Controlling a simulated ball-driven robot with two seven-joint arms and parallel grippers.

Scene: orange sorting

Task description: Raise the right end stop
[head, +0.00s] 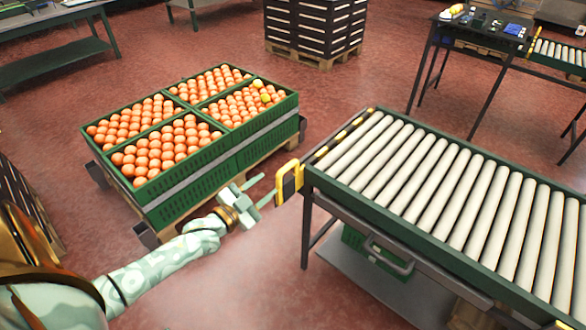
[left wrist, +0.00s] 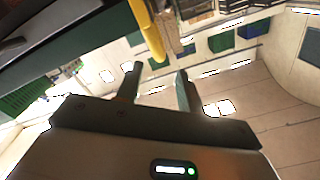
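A roller conveyor (head: 450,190) with a green frame fills the right of the head view. A black-and-yellow striped bar (head: 342,138), which looks like an end stop, lies across its left end, level with the rollers. A yellow handle (head: 289,181) sticks out at that end's near corner. My left gripper (head: 267,188) is open and empty just left of the handle, apart from it. In the left wrist view, the yellow handle (left wrist: 147,32) lies beyond the open left gripper (left wrist: 160,72), toward the left finger. My right gripper is not in view.
A crate stack of oranges (head: 170,205) stands on a pallet behind my left gripper. A grey shelf (head: 385,285) lies under the conveyor. A small yellow part (head: 562,325) shows at the bottom right edge. Red floor between the crates and conveyor is clear.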

